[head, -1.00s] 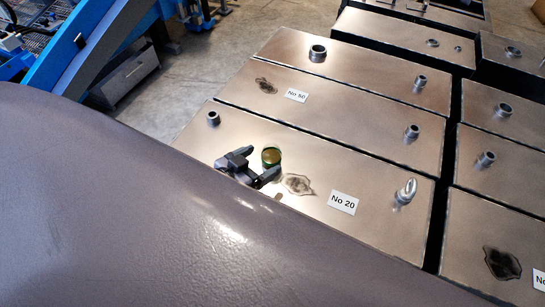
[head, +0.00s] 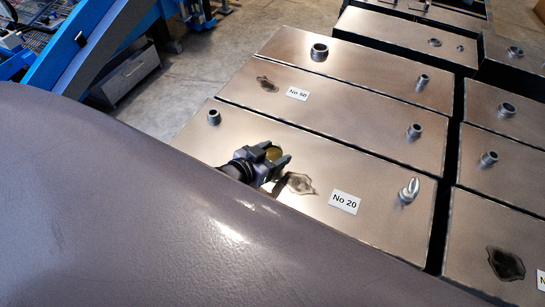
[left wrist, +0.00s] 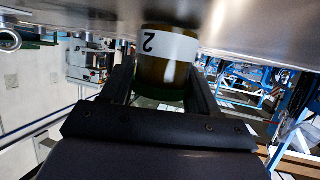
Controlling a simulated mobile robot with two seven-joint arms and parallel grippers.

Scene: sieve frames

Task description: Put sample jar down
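The sample jar (head: 273,153) is a short round jar with amber contents, on top of the metal tank (head: 225,133) marked No 20. In the left wrist view the jar (left wrist: 167,62) shows a white label with a 2, upside down in that picture, and its base meets the metal surface. My left gripper (head: 272,156) has its dark fingers on both sides of the jar. In the left wrist view the fingers (left wrist: 165,75) lie close against it with no clear gap. My right gripper is not in view.
A dark ragged stain (head: 299,184) and a No 20 label (head: 344,202) lie right of the jar. Short pipe stubs (head: 213,117) and a shiny upright fitting (head: 409,190) stand on the tank. The No 50 tank (head: 350,125) lies behind. Bare tank top surrounds the jar.

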